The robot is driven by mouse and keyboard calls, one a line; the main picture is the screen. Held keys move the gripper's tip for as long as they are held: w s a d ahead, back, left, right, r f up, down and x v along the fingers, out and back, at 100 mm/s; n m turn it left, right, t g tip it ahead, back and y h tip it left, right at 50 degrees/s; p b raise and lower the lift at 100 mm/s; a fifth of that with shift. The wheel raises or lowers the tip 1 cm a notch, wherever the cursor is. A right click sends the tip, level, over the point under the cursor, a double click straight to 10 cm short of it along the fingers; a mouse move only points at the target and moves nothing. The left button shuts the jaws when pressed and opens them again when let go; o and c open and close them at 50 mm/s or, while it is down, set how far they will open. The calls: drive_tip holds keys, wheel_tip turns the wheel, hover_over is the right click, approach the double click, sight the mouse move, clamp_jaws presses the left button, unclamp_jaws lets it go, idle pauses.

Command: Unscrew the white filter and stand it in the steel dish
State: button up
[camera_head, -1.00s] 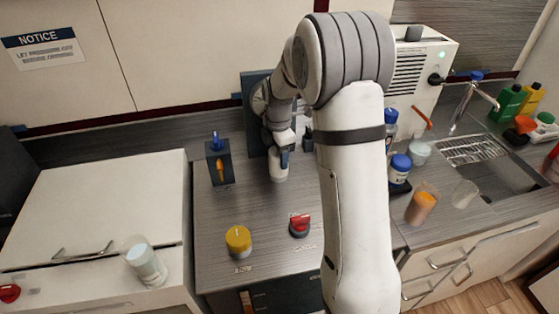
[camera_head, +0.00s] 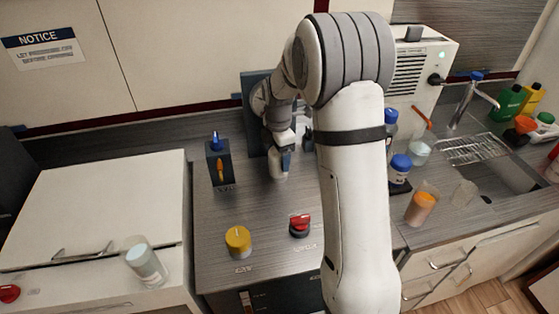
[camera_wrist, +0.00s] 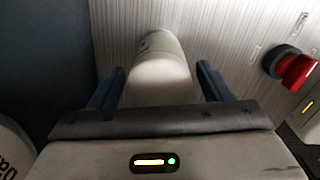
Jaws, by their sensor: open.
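The white filter (camera_wrist: 160,72), a smooth rounded cylinder, lies between the two dark blue fingers of my gripper (camera_wrist: 162,84) in the wrist view. The fingers are open, with a gap showing on each side of the filter. In the head view the white filter (camera_head: 278,172) shows just below my gripper (camera_head: 285,158), in front of a dark blue-grey upright panel (camera_head: 256,110). The filter's mount is hidden by my gripper and arm. I cannot make out the steel dish in either view.
A yellow knob (camera_head: 238,240) and a red knob (camera_head: 299,225) sit on the grey counter. A dark block with a blue top and orange lever (camera_head: 218,162) stands left of my gripper. Jars, including a blue-lidded one (camera_head: 400,168), stand right of my arm.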

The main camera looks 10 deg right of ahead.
drive_tip(key=m, duration=0.7)
drive_tip(key=shift+m, duration=0.4)
drive_tip(key=m, duration=0.9)
drive_tip(key=shift+c, duration=0.4)
